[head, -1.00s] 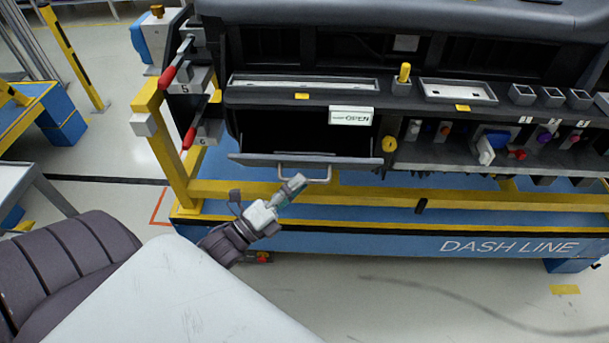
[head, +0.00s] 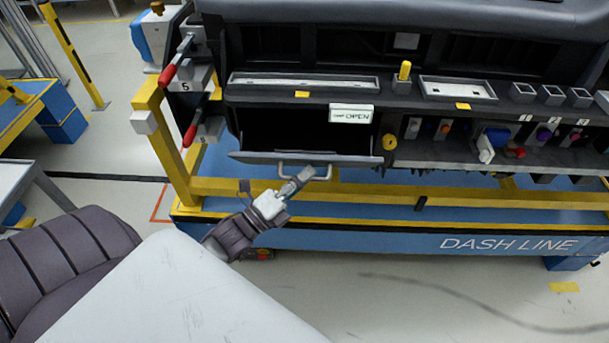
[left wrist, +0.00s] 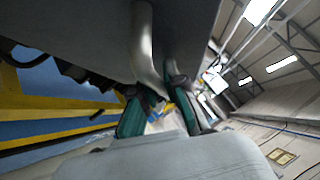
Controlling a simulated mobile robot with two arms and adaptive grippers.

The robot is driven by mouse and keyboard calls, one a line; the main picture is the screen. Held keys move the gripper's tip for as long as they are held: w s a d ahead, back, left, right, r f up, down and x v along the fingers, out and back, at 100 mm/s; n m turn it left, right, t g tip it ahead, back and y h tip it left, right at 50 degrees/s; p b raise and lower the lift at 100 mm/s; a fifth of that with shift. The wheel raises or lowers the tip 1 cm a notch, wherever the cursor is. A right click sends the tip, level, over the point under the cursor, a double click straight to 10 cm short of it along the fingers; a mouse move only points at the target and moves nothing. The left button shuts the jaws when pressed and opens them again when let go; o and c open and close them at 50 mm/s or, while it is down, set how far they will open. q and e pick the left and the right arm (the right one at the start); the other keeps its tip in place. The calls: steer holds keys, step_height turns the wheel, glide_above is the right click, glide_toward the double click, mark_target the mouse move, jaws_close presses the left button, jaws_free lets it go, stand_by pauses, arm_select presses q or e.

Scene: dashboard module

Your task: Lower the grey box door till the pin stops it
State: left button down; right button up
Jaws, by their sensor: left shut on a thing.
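The grey box door (head: 250,157) hangs along the lower front of an open dark compartment in the head view, seen nearly edge-on. Its bar handle (head: 284,172) faces me. My left gripper (head: 304,177) is shut on this handle near its right part. In the left wrist view, the curved metal handle (left wrist: 144,40) runs down to the gripper fingers (left wrist: 158,108), and the grey door panel (left wrist: 70,30) fills the upper left. A yellow round knob (head: 389,142) sits right of the compartment; I cannot tell whether it is the pin. My right gripper is not in view.
A small OPEN sign (head: 351,114) hangs above the compartment. Levers with red grips (head: 172,73) stand at the left by a yellow post (head: 165,145). A yellow rail (head: 450,197) and the blue base (head: 370,238) run below the door. The floor in front is clear.

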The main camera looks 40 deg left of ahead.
arm_select(q)
steer(key=shift+s+d+f+m+h+b, duration=0.1)
steer(key=shift+f+m+h+b, duration=0.1)
steer(key=shift+f+b, duration=0.3)
steer(key=shift+s+f+m+h+b, duration=0.1)
steer(key=shift+f+m+b, duration=0.15)
steer(key=shift+b, duration=0.45)
steer(key=shift+s+d+m+t, duration=0.1)
steer(key=shift+s+m+t, duration=0.05)
steer(key=shift+m+t, duration=0.15)
steer(key=shift+f, duration=0.1)
steer(key=c, duration=1.2)
jaws_free()
steer(key=shift+s, duration=0.1)
